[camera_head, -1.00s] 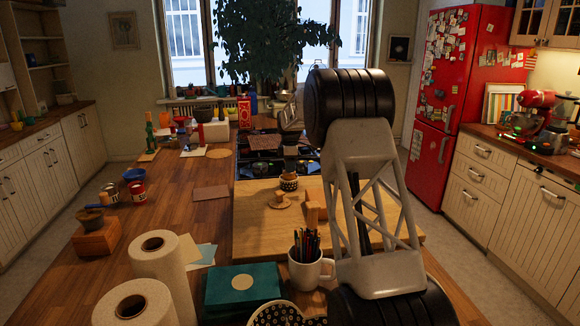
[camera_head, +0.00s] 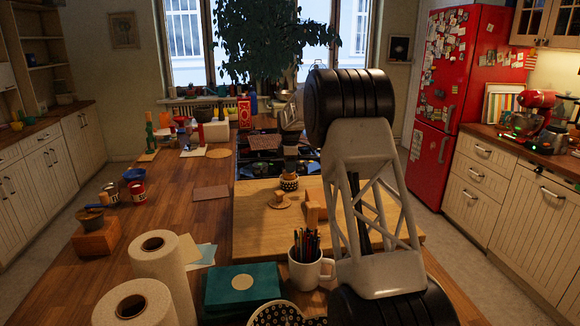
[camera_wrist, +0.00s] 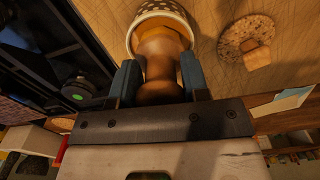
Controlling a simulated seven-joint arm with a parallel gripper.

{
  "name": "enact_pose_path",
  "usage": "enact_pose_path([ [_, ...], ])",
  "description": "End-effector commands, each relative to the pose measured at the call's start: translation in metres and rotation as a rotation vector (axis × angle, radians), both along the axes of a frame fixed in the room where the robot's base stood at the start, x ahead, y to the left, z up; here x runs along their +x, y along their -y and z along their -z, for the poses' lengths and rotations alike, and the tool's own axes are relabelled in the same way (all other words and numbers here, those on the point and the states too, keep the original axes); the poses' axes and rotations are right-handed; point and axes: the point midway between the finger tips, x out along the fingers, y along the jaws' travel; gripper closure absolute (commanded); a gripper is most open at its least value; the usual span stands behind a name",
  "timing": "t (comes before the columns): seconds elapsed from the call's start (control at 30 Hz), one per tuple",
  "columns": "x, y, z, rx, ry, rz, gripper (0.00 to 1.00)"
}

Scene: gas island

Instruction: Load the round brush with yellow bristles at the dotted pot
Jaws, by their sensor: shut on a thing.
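The black-and-white dotted pot (camera_head: 289,184) stands on the wooden board, near the hob. In the wrist view its dotted rim (camera_wrist: 150,10) is at the top. My gripper (camera_head: 291,152) is above the pot. In the wrist view its two blue-grey fingers (camera_wrist: 160,82) are shut on the brown handle of the round brush (camera_wrist: 162,68). The brush's far end points into the pot's mouth. I cannot make out its bristles, nor whether they touch the pot's inside.
A white mug of pencils (camera_head: 305,270), a teal box (camera_head: 241,287) and paper rolls (camera_head: 160,262) are nearer. The black hob (camera_head: 250,165) lies behind.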

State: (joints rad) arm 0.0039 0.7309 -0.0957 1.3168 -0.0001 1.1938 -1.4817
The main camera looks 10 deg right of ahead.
Motion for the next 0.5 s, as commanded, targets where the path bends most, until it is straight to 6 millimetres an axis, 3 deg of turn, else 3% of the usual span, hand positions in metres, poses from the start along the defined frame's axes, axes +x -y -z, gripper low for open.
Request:
enact_pose_path([
  [0.5,0.001,0.0,-0.032,0.0,0.005,0.0,0.77],
])
